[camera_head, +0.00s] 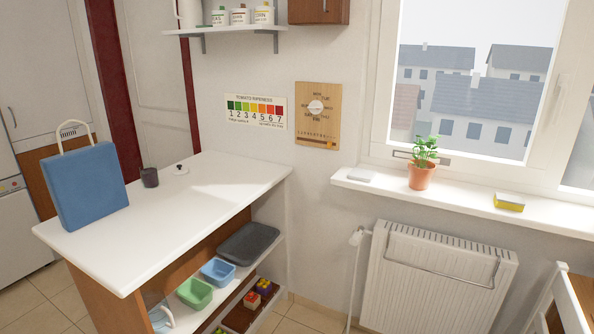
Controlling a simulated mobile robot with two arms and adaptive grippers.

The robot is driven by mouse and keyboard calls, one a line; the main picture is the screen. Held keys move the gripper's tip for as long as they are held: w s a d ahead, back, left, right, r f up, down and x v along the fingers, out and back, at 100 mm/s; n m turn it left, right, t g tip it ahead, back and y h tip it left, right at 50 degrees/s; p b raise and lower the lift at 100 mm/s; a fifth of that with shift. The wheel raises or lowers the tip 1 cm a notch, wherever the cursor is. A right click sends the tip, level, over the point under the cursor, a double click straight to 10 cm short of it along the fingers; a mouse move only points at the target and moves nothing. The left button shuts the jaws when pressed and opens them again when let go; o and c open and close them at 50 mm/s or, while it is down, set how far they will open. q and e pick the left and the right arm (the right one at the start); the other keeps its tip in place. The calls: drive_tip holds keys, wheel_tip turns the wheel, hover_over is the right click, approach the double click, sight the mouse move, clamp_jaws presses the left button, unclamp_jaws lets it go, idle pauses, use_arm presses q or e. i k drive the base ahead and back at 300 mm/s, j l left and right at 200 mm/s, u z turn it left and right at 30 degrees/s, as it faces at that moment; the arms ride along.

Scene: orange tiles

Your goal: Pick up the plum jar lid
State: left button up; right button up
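A small dark, plum-grey jar (149,177) stands upright on the white counter, to the right of a blue bag. Just right of it lies a small pale round lid (182,170) with a dark knob on top, flat on the counter and apart from the jar. It looks like the jar's lid, though it is too small to tell its colour for sure. Neither of my grippers is in view.
The blue bag (86,188) stands at the counter's left. The white counter top (165,222) is clear in front of the lid. Shelves below hold a blue tub (218,271), a green tub (195,293) and a dark tray (248,243). A radiator (437,285) stands right.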

sight(179, 170)
drive_tip(key=i+l+u, duration=0.2)
drive_tip(key=i, duration=0.3)
drive_tip(key=i+l+u, duration=0.15)
drive_tip(key=i, duration=0.3)
drive_tip(key=i+l+u, duration=0.1)
drive_tip(key=i+u, duration=0.15)
drive_tip(key=u, duration=0.15)
drive_tip(key=i+l+u, duration=0.2)
drive_tip(key=u, duration=0.2)
drive_tip(key=i+l+u, duration=0.25)
drive_tip(key=u, duration=0.15)
drive_tip(key=i+l+u, duration=0.15)
drive_tip(key=l+u, duration=0.25)
drive_tip(key=j, duration=0.1)
